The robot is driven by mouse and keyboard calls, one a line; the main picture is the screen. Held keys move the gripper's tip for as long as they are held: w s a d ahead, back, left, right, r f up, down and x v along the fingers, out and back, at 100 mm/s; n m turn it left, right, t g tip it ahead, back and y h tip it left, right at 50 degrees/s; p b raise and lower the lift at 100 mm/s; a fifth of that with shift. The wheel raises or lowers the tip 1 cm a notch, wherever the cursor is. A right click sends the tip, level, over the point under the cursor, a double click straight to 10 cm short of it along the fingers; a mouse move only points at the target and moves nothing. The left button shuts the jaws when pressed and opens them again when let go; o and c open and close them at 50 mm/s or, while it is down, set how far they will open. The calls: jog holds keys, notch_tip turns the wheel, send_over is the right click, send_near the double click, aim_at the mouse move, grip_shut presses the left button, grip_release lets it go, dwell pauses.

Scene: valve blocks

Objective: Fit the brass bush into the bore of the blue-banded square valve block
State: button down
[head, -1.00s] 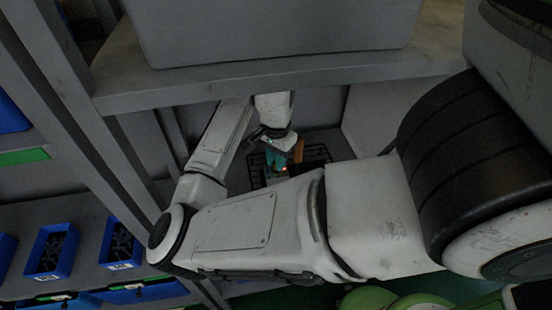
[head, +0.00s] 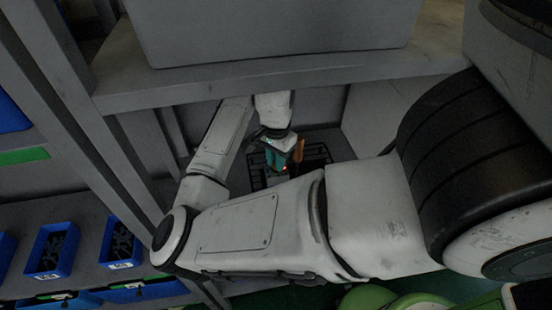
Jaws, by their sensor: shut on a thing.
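My gripper (head: 281,166) is in the head view, small and dark, under the grey shelf and beyond my forearm. It points down over a black wire basket (head: 318,160). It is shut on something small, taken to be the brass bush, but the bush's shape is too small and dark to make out. A teal part and an orange part show at the gripper, with a small reddish glint low between them. I cannot make out the blue-banded square valve block or its bore. My forearm hides the lower front of the basket area.
A grey shelf board (head: 290,78) with a large grey bin (head: 270,30) on it lies above my arm. A grey upright (head: 75,125) stands at left. Blue bins (head: 122,243) of dark parts sit at lower left. Green rounded things (head: 375,298) lie at the bottom.

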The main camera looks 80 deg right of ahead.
jog(key=shift+f, duration=0.4)
dwell(0.3)
jog(key=c, duration=0.9)
grip_release()
jog(key=shift+r+b, duration=0.6)
jog(key=shift+r, duration=3.15)
jog(key=shift+s, duration=0.1)
